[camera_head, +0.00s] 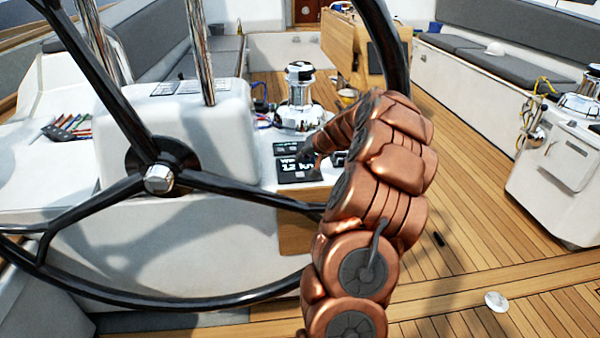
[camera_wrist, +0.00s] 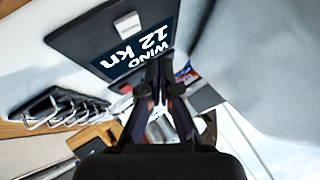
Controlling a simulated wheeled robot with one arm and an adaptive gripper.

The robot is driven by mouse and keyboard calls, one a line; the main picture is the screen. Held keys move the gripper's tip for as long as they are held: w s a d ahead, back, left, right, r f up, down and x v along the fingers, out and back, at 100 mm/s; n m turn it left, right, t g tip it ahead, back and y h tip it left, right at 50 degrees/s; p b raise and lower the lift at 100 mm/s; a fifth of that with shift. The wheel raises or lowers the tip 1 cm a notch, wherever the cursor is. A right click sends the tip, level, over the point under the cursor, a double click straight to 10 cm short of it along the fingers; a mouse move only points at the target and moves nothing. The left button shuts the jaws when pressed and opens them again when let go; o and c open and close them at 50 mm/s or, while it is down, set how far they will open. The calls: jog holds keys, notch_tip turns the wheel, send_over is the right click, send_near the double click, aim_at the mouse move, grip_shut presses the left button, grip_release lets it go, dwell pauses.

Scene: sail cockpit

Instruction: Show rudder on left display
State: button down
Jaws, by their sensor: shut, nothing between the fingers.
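A dark square display (camera_head: 292,176) sits on the white console beyond the wheel. Its screen reads a wind value of 12 kn, partly hidden by my gripper in the head view. In the wrist view the same display (camera_wrist: 128,48) fills the upper left and reads "WIND 12 kn", turned over. No rudder page shows on it. My gripper (camera_wrist: 159,60) is shut and empty, its fingertips overlapping the screen's lower edge; I cannot tell whether they touch it. In the head view my gripper (camera_head: 312,153) is at the display's upper right. Another dark display (camera_head: 287,148) lies just behind it.
The black steering wheel (camera_head: 235,188) stands in front of the console, with its rim close to my arm. A chrome winch (camera_head: 300,95) stands behind the displays. A wooden table (camera_head: 352,45) is farther back. The teak deck (camera_head: 470,235) is mostly open on the right.

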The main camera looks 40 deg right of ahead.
jog(key=shift+r+p, duration=0.35)
jog(key=shift+r, duration=0.65)
dwell(1.1)
